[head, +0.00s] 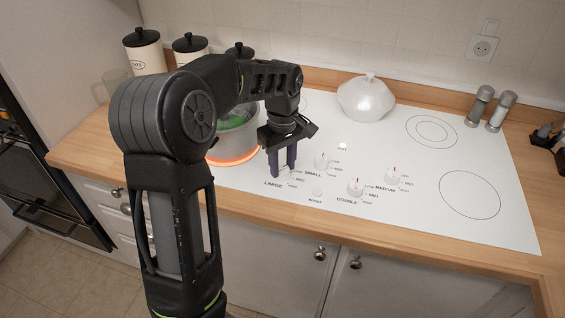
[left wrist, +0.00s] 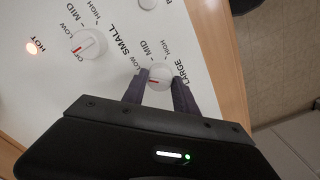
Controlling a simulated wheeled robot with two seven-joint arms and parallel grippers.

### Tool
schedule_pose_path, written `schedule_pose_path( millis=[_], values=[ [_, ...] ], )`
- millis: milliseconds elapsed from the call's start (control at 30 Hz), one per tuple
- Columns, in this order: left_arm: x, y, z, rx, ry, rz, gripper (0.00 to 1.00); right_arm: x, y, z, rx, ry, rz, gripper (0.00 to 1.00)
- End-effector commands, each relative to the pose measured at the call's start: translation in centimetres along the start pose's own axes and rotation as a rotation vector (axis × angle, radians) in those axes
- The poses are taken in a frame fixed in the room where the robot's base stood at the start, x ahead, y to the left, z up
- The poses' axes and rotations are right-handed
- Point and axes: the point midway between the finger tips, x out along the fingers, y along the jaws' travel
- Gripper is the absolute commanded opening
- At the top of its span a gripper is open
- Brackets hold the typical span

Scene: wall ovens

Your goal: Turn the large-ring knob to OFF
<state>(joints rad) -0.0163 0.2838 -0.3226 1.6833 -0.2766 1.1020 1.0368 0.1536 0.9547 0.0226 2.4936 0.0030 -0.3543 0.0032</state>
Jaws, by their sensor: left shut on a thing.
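The white large-ring knob (left wrist: 159,75) with a red pointer mark sits between the fingertips of my left gripper (left wrist: 158,84) in the left wrist view. The gripper is shut on it, one finger on each side. The word LARGE and a MID mark are printed by the knob; its OFF mark is not readable. In the head view my left gripper (head: 283,172) points down at the LARGE label, and its fingers mostly hide the knob. The large ring (head: 233,163) glows orange under a pot (head: 222,146). My right gripper is not in view.
Other white knobs stand close by: SMALL (head: 321,162), DOUBLE (head: 355,187) and MEDIUM (head: 394,177). A white lidded pot (head: 366,99) stands at the back. The right side of the white hob is clear.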

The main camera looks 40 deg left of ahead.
Motion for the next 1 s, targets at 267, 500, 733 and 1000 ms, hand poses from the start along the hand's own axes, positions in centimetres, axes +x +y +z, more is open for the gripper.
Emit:
schedule_pose_path(
  millis=[267,500,733,1000],
  values=[
    [-0.2,0.1,-0.1,-0.261,0.002,0.003,0.00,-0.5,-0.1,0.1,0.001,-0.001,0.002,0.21],
    [-0.2,0.1,-0.1,-0.475,0.002,0.003,0.00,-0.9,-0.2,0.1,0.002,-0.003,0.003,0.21],
    [-0.2,0.1,-0.1,-0.625,0.002,0.004,0.00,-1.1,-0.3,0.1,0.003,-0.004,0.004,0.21],
    [-0.1,0.1,-0.1,-0.704,0.001,0.004,0.00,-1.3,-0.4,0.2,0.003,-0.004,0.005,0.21]
  ],
)
